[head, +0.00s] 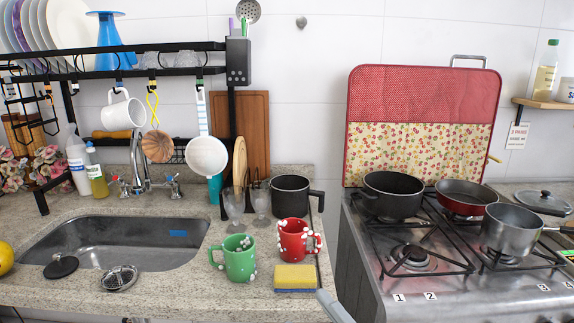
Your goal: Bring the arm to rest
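Neither of my grippers shows in the head view, and I cannot see whether they hold anything. A pale grey bar (335,308) comes in at the bottom edge between counter and stove; I cannot tell what it belongs to. A green mug (239,259) and a red mug (293,240), both with white dots, stand upright on the counter right of the sink. A yellow sponge (295,277) lies on the counter's front right corner, in front of the red mug.
The sink (140,242) is set in the stone counter (60,297). A black pot (290,196) stands behind the mugs. Several pans stand on the stove (400,285) at right.

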